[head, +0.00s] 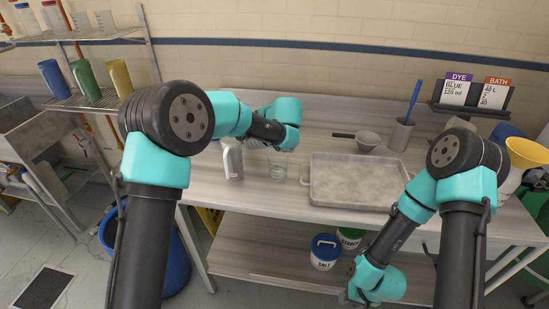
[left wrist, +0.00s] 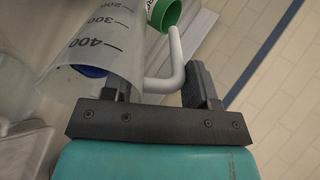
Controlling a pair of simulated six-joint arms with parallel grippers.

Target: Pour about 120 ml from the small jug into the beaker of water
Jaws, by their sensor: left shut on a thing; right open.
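The small jug (head: 232,158) is pale and translucent, and looks upright at the left part of the bench. In the left wrist view the jug (left wrist: 100,40) shows marks of 200, 300 and 400, with its pale handle (left wrist: 175,65) between the fingers. My left gripper (head: 254,145) is shut on this handle from the right side. The clear beaker (head: 277,170) stands on the bench just right of the jug, partly below my left arm. I cannot tell its water level. My right gripper (head: 352,294) is open, low in front of the bench, its fingers barely visible.
A grey tray (head: 355,184) lies right of the beaker. Lidded tubs (head: 324,252) sit on the lower shelf. A blue bin (head: 176,270) stands at the left.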

